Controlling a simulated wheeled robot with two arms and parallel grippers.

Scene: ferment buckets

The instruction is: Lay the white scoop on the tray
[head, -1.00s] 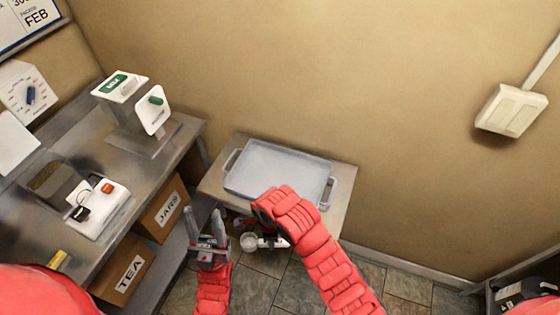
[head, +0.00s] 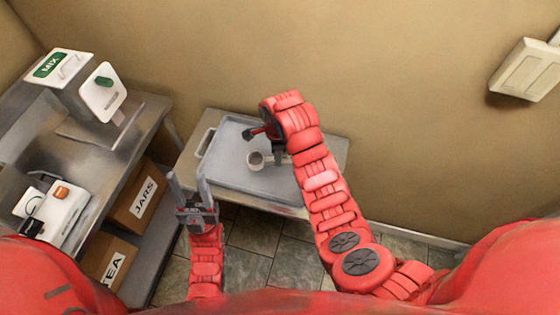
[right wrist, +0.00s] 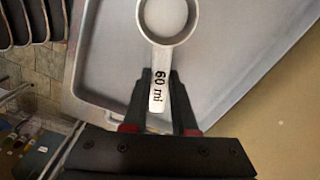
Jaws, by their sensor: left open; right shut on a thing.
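The white scoop (right wrist: 165,20) has a round cup and a handle marked "60 ml". My right gripper (right wrist: 160,82) is shut on its handle. In the head view the scoop's cup (head: 256,160) shows over the grey tray (head: 235,180), just left of my right gripper (head: 268,143). The tray lies on a small table against the wall. In the right wrist view the tray (right wrist: 115,50) fills the area behind the scoop; I cannot tell whether the scoop touches it. My left gripper (head: 190,190) is open and empty, left of the tray's near corner.
A steel bench (head: 150,115) on the left holds a dispenser with a green "MIX" label (head: 50,64) and a white device with an orange switch (head: 60,215). A box marked "JARS" (head: 140,198) is beneath it. The tray's visible floor looks clear.

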